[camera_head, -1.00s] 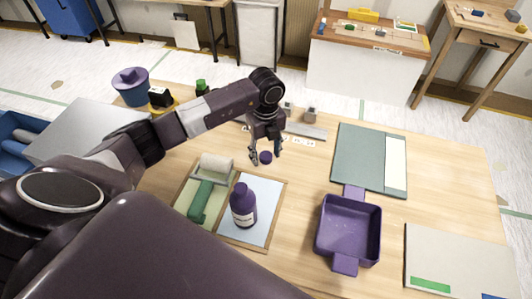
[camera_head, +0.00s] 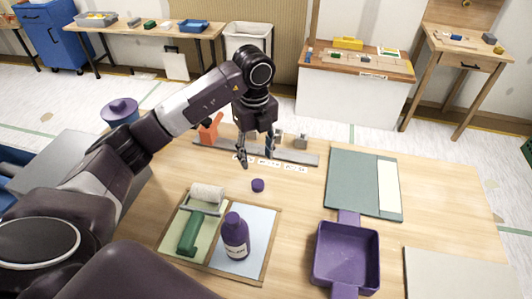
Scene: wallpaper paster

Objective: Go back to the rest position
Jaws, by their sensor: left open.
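My left gripper (camera_head: 257,158) is open and empty in the middle of the view, above the back part of the wooden table (camera_head: 300,210). A small purple cap (camera_head: 258,185) lies on the table in front of it, apart from the fingers. A purple bottle with a white label (camera_head: 235,238) stands upright on the pale blue half of a framed board, with no cap seen on it. A roller with a green handle (camera_head: 190,232) lies on the green half. My right gripper does not show.
An empty purple tray with handles (camera_head: 346,258) sits at the front right. Behind it lies a grey-green board with a white strip (camera_head: 362,183). A grey rail (camera_head: 300,154) with small blocks and an orange piece (camera_head: 210,129) is behind my gripper. A purple lidded pot (camera_head: 120,110) is at the left.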

